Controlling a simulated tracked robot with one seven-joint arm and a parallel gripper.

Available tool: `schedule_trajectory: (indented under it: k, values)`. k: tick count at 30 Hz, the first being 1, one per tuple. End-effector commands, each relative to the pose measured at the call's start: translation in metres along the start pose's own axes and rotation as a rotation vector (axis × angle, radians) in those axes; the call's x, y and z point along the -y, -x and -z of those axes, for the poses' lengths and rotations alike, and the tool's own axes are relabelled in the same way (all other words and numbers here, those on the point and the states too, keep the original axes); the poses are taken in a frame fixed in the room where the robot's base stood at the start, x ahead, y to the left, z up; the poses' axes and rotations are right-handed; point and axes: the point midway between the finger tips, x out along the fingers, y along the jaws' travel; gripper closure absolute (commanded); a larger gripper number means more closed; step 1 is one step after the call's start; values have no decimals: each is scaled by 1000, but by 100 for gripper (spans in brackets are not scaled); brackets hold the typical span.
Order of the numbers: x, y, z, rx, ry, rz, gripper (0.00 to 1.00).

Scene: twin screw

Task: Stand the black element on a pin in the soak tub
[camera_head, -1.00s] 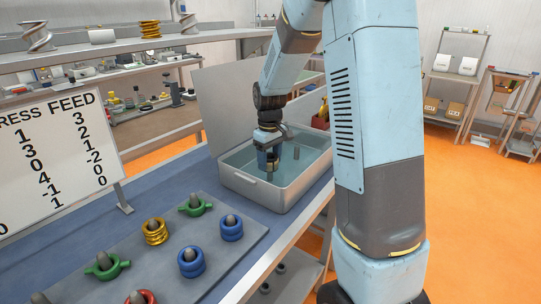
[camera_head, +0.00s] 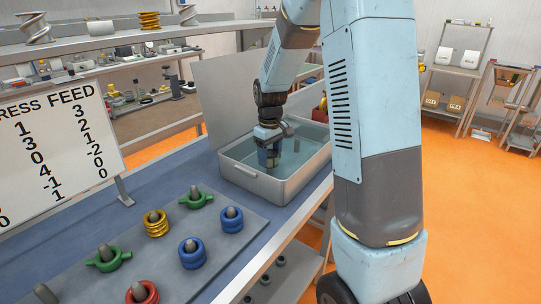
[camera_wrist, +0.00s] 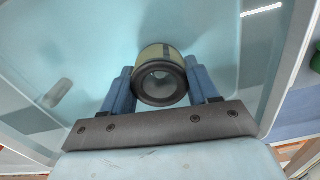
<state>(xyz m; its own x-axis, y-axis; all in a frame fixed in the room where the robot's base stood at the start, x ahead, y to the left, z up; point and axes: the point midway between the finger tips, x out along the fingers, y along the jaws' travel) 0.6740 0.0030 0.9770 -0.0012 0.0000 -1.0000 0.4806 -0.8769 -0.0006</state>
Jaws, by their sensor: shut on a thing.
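My gripper (camera_wrist: 160,92) is shut on the black element (camera_wrist: 160,84), with one blue finger on each side. The element is a short cylinder with a black end ring around a hollow centre and an olive band behind it. In the head view my gripper (camera_head: 269,158) is inside the soak tub (camera_head: 262,184), a grey tub holding clear water; the element is mostly hidden there. A grey pin (camera_head: 297,146) stands in the tub to the right of the gripper. A grey pin also shows in the wrist view (camera_wrist: 57,92), left of the gripper. Whether the element touches a pin cannot be told.
A grey board (camera_head: 165,285) with pins carrying blue, gold, green and red parts lies in front of the tub. A sign with numbers (camera_head: 60,150) stands at left. A grey panel (camera_head: 225,95) rises behind the tub. The tub walls surround my gripper closely.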

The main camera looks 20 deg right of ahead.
Motion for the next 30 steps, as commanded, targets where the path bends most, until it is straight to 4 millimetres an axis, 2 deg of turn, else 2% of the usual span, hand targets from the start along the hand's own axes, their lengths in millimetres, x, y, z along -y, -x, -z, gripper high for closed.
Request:
schedule_trajectory:
  k: [24, 30]
  values:
    - [0, -27, -2, 0, -1, 0, 83]
    - [0, -28, -2, 0, -1, 0, 83]
